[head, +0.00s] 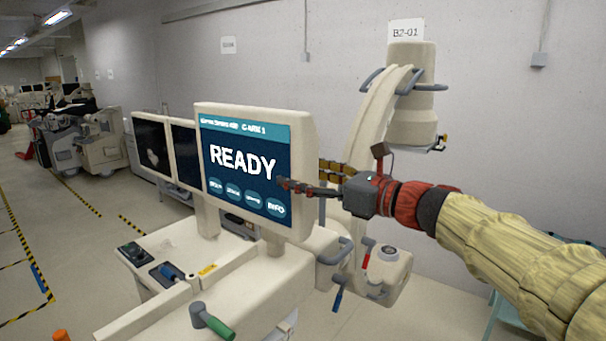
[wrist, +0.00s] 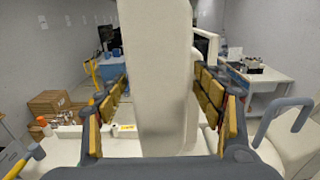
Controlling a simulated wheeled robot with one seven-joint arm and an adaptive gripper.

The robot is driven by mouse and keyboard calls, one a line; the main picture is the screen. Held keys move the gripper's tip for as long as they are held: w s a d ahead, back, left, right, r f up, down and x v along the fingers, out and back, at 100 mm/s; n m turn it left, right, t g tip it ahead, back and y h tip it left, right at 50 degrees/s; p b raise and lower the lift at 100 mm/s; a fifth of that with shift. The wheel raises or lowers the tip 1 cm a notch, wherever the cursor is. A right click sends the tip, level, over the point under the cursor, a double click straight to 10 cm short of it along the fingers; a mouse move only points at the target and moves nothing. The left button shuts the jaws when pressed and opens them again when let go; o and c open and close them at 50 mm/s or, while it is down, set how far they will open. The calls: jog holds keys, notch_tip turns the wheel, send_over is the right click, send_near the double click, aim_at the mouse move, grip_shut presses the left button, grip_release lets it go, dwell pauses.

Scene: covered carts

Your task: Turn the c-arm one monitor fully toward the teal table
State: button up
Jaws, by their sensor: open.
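The C-arm one monitor (head: 243,165) is a cream-framed screen reading "READY". In the head view its screen faces me, angled a little to the right. My gripper (head: 303,177) is at its right edge, with one finger in front of the screen and the other behind the housing. In the wrist view the monitor's cream edge (wrist: 156,75) stands upright between the open fingers, with gaps visible on both sides. Contact is not visible. A teal edge (head: 512,312) shows beneath my arm at the lower right, mostly hidden; I cannot tell whether it is the teal table.
Two dark screens (head: 168,153) stand left of the monitor. The cart below has a green-handled lever (head: 212,321) and a grey handle (head: 335,252). The C-arm column (head: 411,95) rises behind my gripper. Open floor lies at the left, with striped tape.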

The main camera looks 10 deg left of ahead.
jog(key=shift+c, duration=1)
jog(key=c, duration=1.5)
